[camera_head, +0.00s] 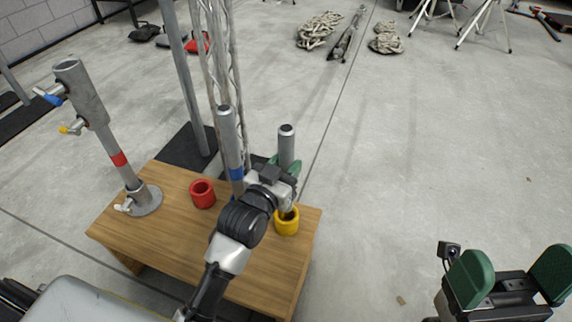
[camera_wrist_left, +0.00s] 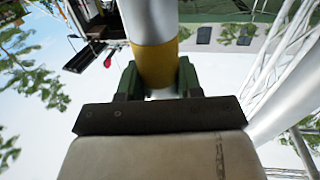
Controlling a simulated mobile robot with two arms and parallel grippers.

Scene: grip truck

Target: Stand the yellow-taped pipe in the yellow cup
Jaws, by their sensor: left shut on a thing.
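The yellow-taped pipe (camera_head: 287,146) is a grey metal tube, held about upright at the right part of the wooden table. In the left wrist view its yellow band (camera_wrist_left: 155,64) sits between the green fingers. My left gripper (camera_head: 284,168) is shut on the pipe. The yellow cup (camera_head: 287,226) stands on the table near its right edge, directly below the gripper in the head view. My right gripper (camera_head: 513,274) is open and empty at the lower right.
A blue-taped pipe (camera_head: 228,135) stands upright close left of my left gripper; its foot is hidden. A red cup (camera_head: 202,194) stands left of it. A metal stand with a red band (camera_head: 118,159) is at the table's left. Concrete floor (camera_head: 430,170) on the right is free.

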